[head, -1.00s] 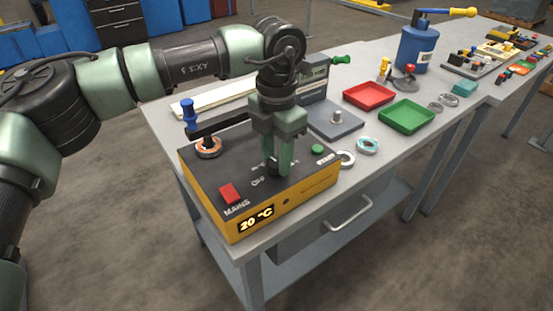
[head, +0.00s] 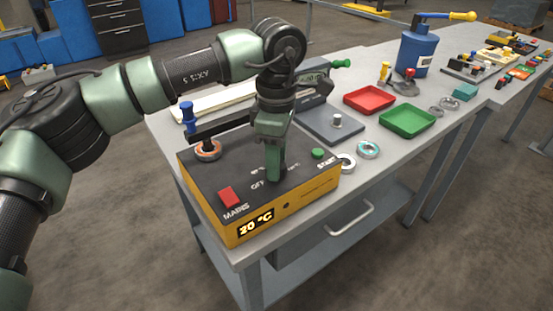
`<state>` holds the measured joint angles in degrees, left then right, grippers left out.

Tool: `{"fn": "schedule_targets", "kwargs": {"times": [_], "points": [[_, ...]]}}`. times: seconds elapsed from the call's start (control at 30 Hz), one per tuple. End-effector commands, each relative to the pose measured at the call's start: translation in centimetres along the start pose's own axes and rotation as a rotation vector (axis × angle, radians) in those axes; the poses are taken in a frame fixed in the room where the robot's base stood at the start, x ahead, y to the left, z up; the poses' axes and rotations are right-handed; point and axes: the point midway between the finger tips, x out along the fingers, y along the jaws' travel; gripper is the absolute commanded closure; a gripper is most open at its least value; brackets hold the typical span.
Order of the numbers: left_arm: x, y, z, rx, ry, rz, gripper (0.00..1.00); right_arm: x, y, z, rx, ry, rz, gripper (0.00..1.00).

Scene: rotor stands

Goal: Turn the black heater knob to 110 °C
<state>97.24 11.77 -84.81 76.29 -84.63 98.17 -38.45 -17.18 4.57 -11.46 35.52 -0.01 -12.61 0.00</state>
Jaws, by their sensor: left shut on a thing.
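The yellow heater box (head: 305,192) with a dark top stands at the near end of the bench. Its front display (head: 255,223) seems to read 20 °C, though the first digit is not sharp. My left gripper (head: 275,180) points straight down at the box top, over the dial markings that include OFF. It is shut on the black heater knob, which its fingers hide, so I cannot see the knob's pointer. My right gripper is not in view.
The box top carries a red MAINS switch (head: 227,196), a green START button (head: 317,154) and a copper-coloured ring (head: 208,150). A digital gauge stand (head: 330,125), red tray (head: 369,99), green tray (head: 407,122) and loose rings (head: 368,150) lie beyond.

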Motion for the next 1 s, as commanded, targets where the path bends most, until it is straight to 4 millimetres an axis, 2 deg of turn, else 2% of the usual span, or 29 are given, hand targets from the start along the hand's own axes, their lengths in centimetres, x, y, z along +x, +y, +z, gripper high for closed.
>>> {"fn": "schedule_targets", "kwargs": {"times": [0.6, 1.0], "points": [[-0.27, 0.13, 0.04, 0.536, -0.002, 0.007, 1.00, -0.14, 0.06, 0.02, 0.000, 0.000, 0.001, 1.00], [-0.26, 0.12, 0.04, 0.699, -0.001, 0.007, 1.00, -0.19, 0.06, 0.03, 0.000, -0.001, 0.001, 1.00]]}}
